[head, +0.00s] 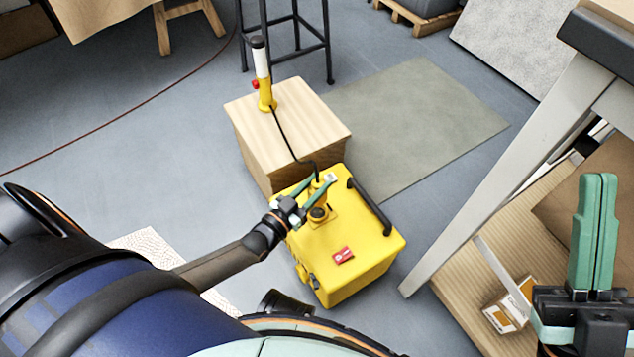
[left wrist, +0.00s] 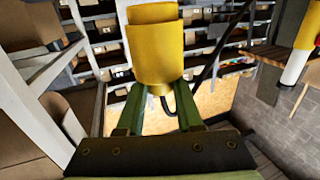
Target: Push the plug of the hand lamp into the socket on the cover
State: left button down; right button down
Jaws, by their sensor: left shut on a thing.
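The hand lamp (head: 263,72) has a yellow base, a white tube and a dark cap. It stands upright on a wooden block, and its black cable runs down to my left gripper (head: 318,190). That gripper is shut on the yellow plug (left wrist: 157,55), which shows as a stepped cylinder between the green fingers in the left wrist view. The yellow box cover (head: 318,245) carries a dark round socket (head: 318,213). The plug appears just beyond the socket, apart from it; its height above the cover is unclear. My right gripper (head: 597,235) is shut and empty at the right.
The wooden block (head: 290,118) adjoins the box's far side. A black handle (head: 370,207) rises along the box's right edge. A workbench leg (head: 490,185) stands to the right, and a dark stool (head: 285,40) behind.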

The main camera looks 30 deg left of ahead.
pick_arm(q)
jog(key=shift+f+b, duration=2.05)
jog(key=shift+f, duration=0.4)
jog(key=shift+r, duration=0.1)
jog(key=shift+f+b, duration=0.35)
jog(key=shift+f, duration=0.6)
jog(key=shift+f, duration=0.3)
jog(key=shift+c, duration=2.4)
grip_release()
jog(key=p+v, duration=0.3)
jog(key=v, duration=0.9)
jog(key=shift+s+p, duration=0.25)
jog(key=shift+p, duration=0.05)
